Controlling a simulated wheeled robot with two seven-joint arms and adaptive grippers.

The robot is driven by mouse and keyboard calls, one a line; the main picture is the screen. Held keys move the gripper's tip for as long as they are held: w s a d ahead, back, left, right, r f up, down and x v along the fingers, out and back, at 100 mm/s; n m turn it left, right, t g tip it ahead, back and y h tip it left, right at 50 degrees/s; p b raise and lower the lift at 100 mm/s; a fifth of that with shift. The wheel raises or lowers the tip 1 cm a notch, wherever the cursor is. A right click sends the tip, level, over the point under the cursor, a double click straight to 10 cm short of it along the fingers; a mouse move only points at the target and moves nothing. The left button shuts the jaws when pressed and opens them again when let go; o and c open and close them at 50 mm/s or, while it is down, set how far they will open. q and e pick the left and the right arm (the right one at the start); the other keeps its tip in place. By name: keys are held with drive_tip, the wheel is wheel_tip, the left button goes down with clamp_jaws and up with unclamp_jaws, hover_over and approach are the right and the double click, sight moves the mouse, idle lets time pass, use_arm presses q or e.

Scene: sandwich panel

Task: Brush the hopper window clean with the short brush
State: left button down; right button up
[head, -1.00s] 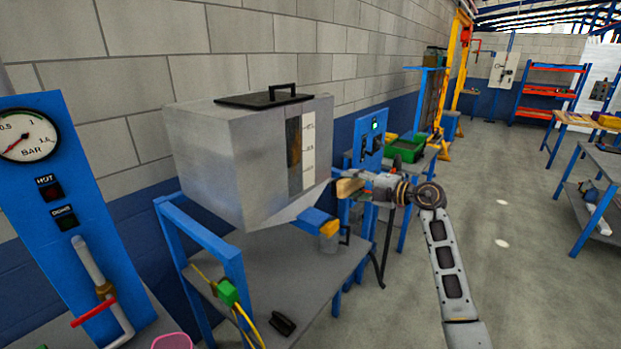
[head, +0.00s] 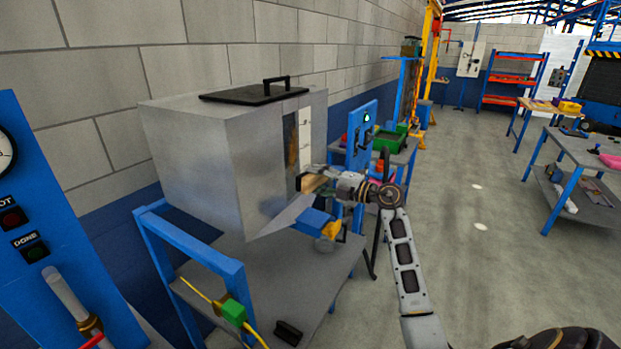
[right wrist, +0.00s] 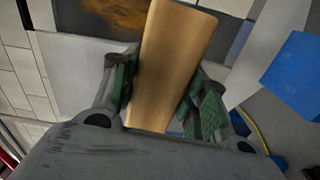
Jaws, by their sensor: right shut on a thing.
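The hopper (head: 195,165) is a grey metal box with a black-handled lid. Its narrow window (head: 291,145) is dark with a brown stain, beside a white scale strip. The window and brown smear also show at the top of the right wrist view (right wrist: 115,12). My right gripper (head: 330,184) is shut on the short brush (head: 314,184), whose tan wooden body (right wrist: 172,60) lies between the green finger pads in the right wrist view. The brush is in front of the window's lower part; I cannot tell whether it touches. The bristles are hidden. My left gripper is not in view.
A blue-framed bench (head: 240,275) stands below the hopper, with a green connector (head: 233,312) on a yellow cable and a black item (head: 288,333). A blue block (head: 313,222) sits under the chute. A blue control panel (head: 362,135) stands behind my gripper.

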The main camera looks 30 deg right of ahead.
sight(299, 161)
drive_tip(key=shift+w, duration=0.1)
idle(0.4)
drive_tip(key=shift+b+x, duration=1.15)
drive_tip(key=shift+x, duration=1.75)
drive_tip(key=shift+p+x, duration=0.45)
drive_tip(key=shift+x, duration=0.55)
drive_tip(key=shift+w+d, duration=0.45)
drive_tip(key=shift+d, duration=0.4)
drive_tip(key=shift+w+d, duration=0.4)
drive_tip(key=shift+d, duration=0.45)
drive_tip(key=shift+w+d, duration=0.55)
drive_tip(key=shift+d, duration=0.25)
drive_tip(key=shift+w+d, duration=0.55)
drive_tip(key=shift+d, duration=0.25)
